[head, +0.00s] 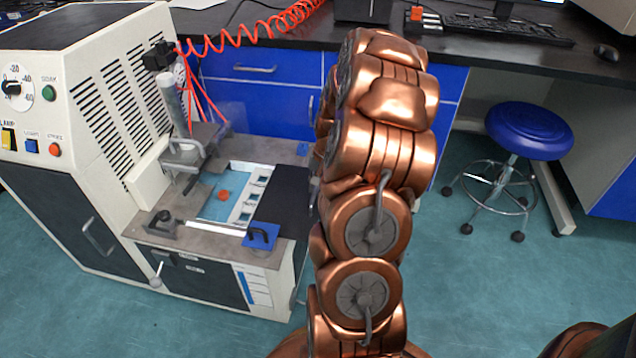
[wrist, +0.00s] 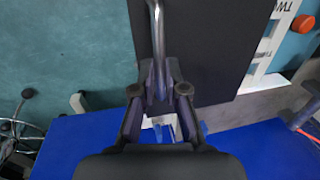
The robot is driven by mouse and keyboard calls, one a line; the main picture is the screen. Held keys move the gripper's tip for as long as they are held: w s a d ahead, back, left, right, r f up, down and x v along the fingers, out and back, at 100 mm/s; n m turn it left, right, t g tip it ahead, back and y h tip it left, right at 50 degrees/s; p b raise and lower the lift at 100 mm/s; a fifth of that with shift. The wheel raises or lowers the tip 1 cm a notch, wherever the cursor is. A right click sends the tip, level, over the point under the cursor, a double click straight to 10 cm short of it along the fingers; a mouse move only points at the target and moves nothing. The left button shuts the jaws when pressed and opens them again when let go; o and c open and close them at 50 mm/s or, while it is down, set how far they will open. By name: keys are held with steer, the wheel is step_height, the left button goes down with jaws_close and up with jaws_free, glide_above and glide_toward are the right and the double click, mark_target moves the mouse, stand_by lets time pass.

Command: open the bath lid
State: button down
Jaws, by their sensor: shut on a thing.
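The bath lid is a flat dark panel (head: 281,198) on the right part of the machine's top. It lies beside the opening of the bath (head: 222,207), which shows pale blue inside with white racks and an orange piece (head: 224,194). In the wrist view the dark lid (wrist: 215,50) fills the upper middle, and the orange piece (wrist: 303,23) shows at the upper right. A metal bar handle (wrist: 153,15) stands near the lid's left edge. My gripper (wrist: 159,76) is shut on this handle. In the head view my copper arm hides the gripper and the handle.
The control cabinet (head: 60,105) stands left of the bath. A small blue plate with a black grip (head: 260,236) sits at the front edge. Blue drawers (head: 255,95) stand behind, and a blue stool (head: 528,130) is at the right. Floor is free at front right.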

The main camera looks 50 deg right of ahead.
steer(key=c, duration=1.2)
jaws_free()
step_height(320, 180, up, 12)
steer(key=s+d, duration=0.1)
steer(key=s, duration=0.1)
steer(key=shift+d, duration=0.15)
steer(key=shift+f, duration=0.1)
